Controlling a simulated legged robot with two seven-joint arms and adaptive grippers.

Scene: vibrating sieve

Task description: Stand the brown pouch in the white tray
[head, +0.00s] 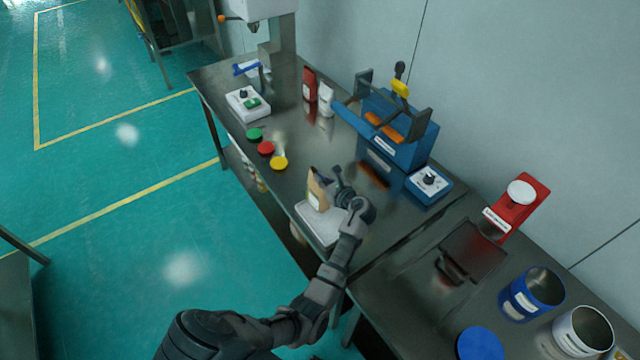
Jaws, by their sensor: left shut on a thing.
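The brown pouch (317,191) is upright, slightly tilted, at the far end of the white tray (322,229). Its lower edge appears at or just above the tray floor; I cannot tell whether it touches. My left gripper (328,181) reaches in from the right of the pouch and is shut on its upper part. The gripper and wrist cover part of the pouch's right side and the tray's right edge. The white tray lies flat near the front edge of the dark table. My right gripper is not in view.
A blue machine (392,135) and its control box (428,184) stand behind my gripper. Green, red and yellow lids (279,163) lie left of the tray. Red and white pouches (326,98) stand further back. Blue and white cans (532,294) stand at right.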

